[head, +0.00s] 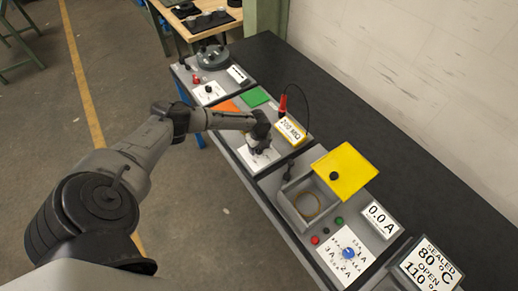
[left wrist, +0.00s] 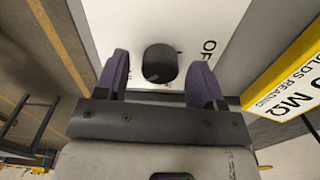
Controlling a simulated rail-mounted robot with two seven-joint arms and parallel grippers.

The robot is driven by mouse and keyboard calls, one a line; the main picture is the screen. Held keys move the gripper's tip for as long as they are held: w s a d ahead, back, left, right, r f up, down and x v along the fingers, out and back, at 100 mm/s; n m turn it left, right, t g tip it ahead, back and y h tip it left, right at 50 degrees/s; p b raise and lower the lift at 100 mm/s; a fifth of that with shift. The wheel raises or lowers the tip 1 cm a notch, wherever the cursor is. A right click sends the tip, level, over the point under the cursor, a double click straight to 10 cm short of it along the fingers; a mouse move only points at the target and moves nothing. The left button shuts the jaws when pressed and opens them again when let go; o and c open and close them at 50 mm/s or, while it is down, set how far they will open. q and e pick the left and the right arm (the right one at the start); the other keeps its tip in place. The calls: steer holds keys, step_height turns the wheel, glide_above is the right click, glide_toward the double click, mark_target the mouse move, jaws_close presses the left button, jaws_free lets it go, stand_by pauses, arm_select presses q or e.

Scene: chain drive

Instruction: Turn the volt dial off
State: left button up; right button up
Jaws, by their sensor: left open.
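The volt dial is a black round knob (left wrist: 160,63) on a white panel (left wrist: 110,20) with partly visible lettering "OF" beside it. In the left wrist view the knob sits between the two open fingers of my left gripper (left wrist: 158,66), with a gap on each side. In the head view my left gripper (head: 258,146) is over the white panel (head: 249,162), and it hides most of the dial. My right gripper is not in view.
A yellow-framed "200 MΩ" display (head: 291,130) stands right beside my left gripper. Nearer are an open box with a yellow lid (head: 344,171), a "0.0 A" display (head: 380,220) and a blue dial (head: 348,253). A red probe (head: 283,106) stands behind.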

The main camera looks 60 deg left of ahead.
arm_select(q)
steer(key=shift+f, duration=0.5)
steer(key=c, duration=0.9)
